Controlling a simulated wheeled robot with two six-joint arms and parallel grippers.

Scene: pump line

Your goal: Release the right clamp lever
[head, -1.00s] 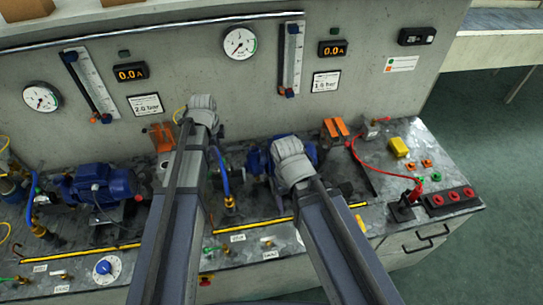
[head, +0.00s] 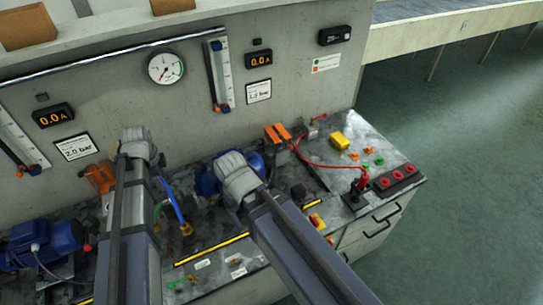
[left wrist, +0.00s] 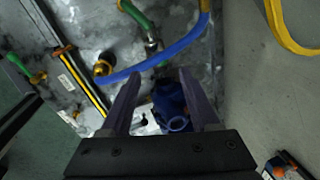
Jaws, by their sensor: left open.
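My left gripper (left wrist: 158,84) is open in the left wrist view, with two dark fingers apart. A blue fitting or pump part (left wrist: 171,104) shows between and below the fingers; I cannot tell if they touch it. In the head view a pair of orange levers (head: 277,133) stands at the back of the bench, right of the blue pump (head: 207,184). Another orange part (head: 98,178) is at the left. I cannot tell for sure which part is the right clamp lever. My right arm reaches over the blue pump; its gripper is hidden.
A blue hose (left wrist: 150,66) crosses close to my left fingertips. The floor at right is clear.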

